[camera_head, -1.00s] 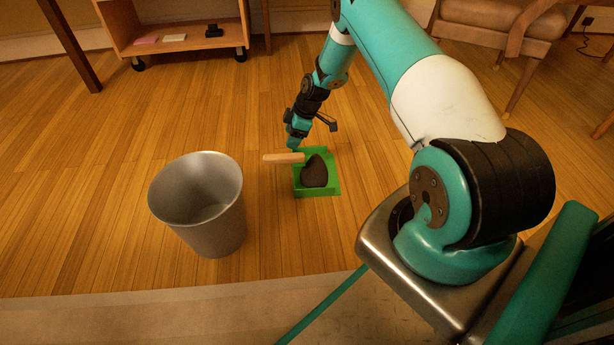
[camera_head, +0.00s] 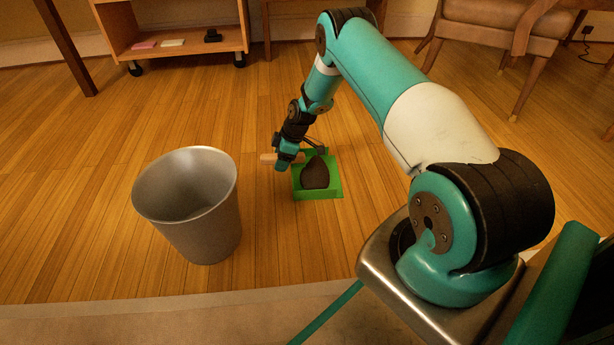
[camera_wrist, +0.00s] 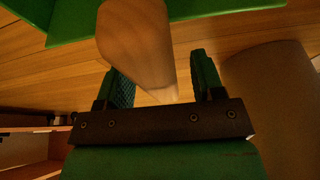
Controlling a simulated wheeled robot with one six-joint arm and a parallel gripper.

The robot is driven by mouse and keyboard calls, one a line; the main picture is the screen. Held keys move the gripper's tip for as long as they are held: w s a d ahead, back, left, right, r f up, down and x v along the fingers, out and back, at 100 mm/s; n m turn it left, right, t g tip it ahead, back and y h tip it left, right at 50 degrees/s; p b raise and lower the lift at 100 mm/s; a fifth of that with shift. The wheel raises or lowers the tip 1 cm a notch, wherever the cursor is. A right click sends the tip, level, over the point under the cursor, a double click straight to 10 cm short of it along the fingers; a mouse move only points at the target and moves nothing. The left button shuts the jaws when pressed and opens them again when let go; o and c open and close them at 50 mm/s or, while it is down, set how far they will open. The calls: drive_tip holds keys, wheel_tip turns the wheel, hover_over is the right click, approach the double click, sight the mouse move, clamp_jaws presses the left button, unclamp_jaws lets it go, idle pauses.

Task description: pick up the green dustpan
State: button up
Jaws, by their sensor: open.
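The green dustpan (camera_head: 333,187) lies on the wooden floor, with a dark brown lump (camera_head: 315,174) on it. A light wooden handle (camera_head: 268,158) sticks out to the left at the dustpan; my gripper partly hides it. My gripper (camera_head: 284,165) is at that handle, just left of the pan. In the wrist view, the handle (camera_wrist: 136,48) comes between the two open fingers of my gripper (camera_wrist: 163,82), nearer the left finger. I cannot tell whether a finger touches it. The pan's green edge (camera_wrist: 85,18) shows at the top.
A metal bin (camera_head: 205,225) stands left of the dustpan and also shows at the right of the wrist view (camera_wrist: 275,110). A wooden cart (camera_head: 180,50) and an upholstered chair (camera_head: 490,25) stand at the back. Floor between bin and cart is free.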

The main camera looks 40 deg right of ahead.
drive_tip(key=shift+r, duration=0.1)
clamp_jaws()
drive_tip(key=shift+r, duration=0.15)
